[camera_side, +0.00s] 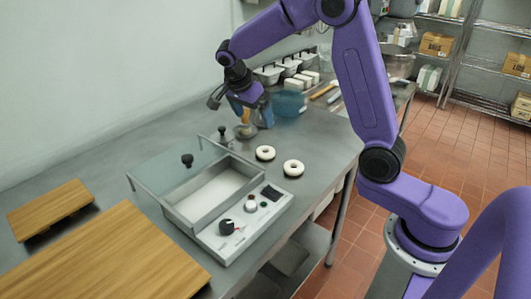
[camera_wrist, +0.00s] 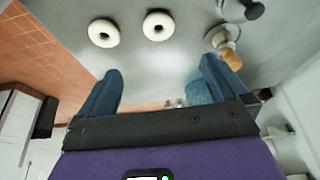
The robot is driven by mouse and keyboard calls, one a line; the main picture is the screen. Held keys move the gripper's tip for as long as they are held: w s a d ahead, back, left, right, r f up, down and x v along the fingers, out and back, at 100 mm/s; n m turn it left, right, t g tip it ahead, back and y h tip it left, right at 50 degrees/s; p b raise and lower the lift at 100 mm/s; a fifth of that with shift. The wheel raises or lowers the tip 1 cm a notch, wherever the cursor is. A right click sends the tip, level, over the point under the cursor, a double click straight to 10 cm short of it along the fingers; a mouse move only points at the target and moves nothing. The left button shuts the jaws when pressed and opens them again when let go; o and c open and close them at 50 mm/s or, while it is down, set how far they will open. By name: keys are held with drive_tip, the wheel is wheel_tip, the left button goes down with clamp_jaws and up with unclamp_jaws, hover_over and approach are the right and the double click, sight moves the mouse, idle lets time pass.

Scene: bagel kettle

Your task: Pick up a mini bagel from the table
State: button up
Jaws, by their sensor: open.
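Two pale mini bagels lie apart on the grey steel table (camera_side: 322,150). One bagel (camera_side: 265,153) is nearer the kettle unit, and the other bagel (camera_side: 293,168) is nearer the table's edge. In the wrist view they show as a left bagel (camera_wrist: 103,33) and a right bagel (camera_wrist: 158,25), both beyond my fingertips. My gripper (camera_side: 252,122) is above the table, behind the bagels in the side view. It also shows in the wrist view (camera_wrist: 162,75), with its blue fingers wide apart and nothing between them.
A kettle unit (camera_side: 236,240) with a glass lid (camera_side: 178,170) and knobs stands left of the bagels. Wooden boards (camera_side: 110,262) lie at the front left. A wooden-handled tool (camera_wrist: 230,58) is close to my right finger in the wrist view. White containers (camera_side: 268,75) stand at the back.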

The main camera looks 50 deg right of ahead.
hover_over(264, 148)
drive_tip(key=s+a, duration=0.1)
drive_tip(key=a, duration=0.2)
wheel_tip(264, 148, down, 9)
drive_tip(key=shift+d+f, duration=0.15)
drive_tip(key=shift+f, duration=0.05)
drive_tip(key=shift+a+x, duration=0.15)
drive_tip(key=shift+x, duration=1.15)
drive_tip(key=shift+a+x, duration=0.1)
drive_tip(key=shift+x, duration=1.2)
drive_tip(key=shift+s+f, duration=0.1)
drive_tip(key=shift+c, duration=0.3)
drive_tip(key=c, duration=1)
